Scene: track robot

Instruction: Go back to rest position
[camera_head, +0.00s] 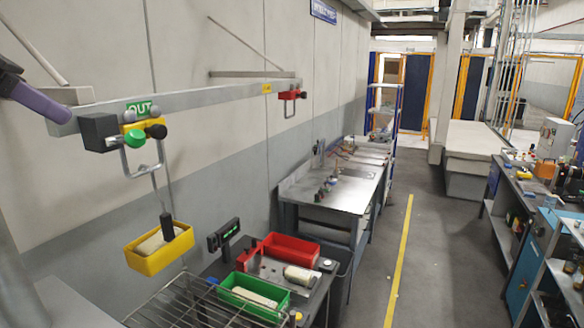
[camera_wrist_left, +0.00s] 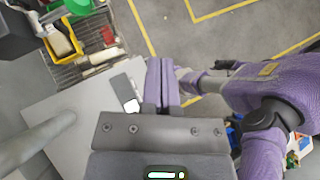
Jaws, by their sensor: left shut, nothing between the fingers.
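My left gripper (camera_head: 62,112) shows at the top left of the head view. Its purple fingers are shut and empty, in front of the grey rail near the wall. In the left wrist view its fingers (camera_wrist_left: 161,82) are pressed together with nothing between them. My right arm (camera_wrist_left: 275,85) shows at the right of the left wrist view. Its end is partly hidden behind the left fingers, so its jaws cannot be made out. It does not show in the head view.
A yellow bin (camera_head: 137,262) with a pale object hangs from the rail (camera_head: 215,92). Below are a green bin (camera_head: 234,279), a red bin (camera_head: 310,251) and a wire rack (camera_head: 168,309). A workbench (camera_head: 345,190) stands beyond. The aisle floor (camera_head: 420,260) is clear.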

